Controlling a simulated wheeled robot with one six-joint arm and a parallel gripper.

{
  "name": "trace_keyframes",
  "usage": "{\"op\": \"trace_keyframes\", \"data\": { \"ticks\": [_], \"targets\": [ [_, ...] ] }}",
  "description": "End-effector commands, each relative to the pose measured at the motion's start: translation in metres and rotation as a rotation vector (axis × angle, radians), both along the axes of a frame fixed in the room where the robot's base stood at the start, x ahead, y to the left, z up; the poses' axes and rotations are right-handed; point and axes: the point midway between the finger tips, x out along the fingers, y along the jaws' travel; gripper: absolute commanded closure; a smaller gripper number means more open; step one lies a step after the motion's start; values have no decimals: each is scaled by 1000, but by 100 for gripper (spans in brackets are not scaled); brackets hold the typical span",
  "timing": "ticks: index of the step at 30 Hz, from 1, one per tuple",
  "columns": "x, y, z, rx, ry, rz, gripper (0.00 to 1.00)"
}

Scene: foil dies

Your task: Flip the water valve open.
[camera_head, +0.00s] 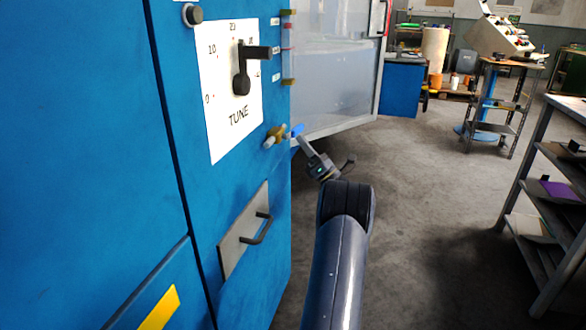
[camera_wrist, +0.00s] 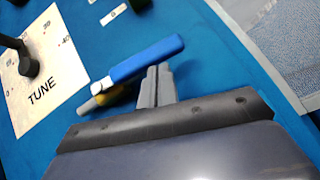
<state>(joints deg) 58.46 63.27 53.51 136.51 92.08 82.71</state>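The water valve is on the blue machine front, below the TUNE dial. Its brass body (camera_head: 277,134) also shows in the wrist view (camera_wrist: 120,96), partly behind its blue lever handle (camera_wrist: 145,60). In the head view the handle (camera_head: 298,130) is a small blue piece right of the brass body. In the wrist view the lever slants up to the right from the valve. My gripper (camera_head: 301,140) is beside the lever; its fingers (camera_wrist: 156,72) are together, their tips at the lever's lower edge. I cannot tell whether they touch it.
The TUNE dial (camera_head: 241,80) with its black pointer is above left of the valve. A drawer handle (camera_head: 262,228) sticks out below. A clear guard panel (camera_head: 330,80) is behind. A shelf rack (camera_head: 540,200) stands at right, with open floor (camera_head: 430,200) between.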

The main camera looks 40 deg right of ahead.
Motion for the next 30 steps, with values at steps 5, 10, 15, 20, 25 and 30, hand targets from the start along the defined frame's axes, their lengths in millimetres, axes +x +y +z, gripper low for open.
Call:
{"op": "trace_keyframes", "data": {
  "ticks": [5, 10, 15, 20, 25, 30],
  "targets": [
    [1, -2, 10, 1, 0, -2, 100],
    [1, -2, 13, 1, 0, -2, 100],
    [1, -3, 15, 1, -1, -1, 100],
    [1, -3, 16, 0, -2, -3, 100],
    [1, -3, 17, 0, -4, -3, 100],
    [1, -2, 16, -1, -5, -3, 100]
  ]
}}
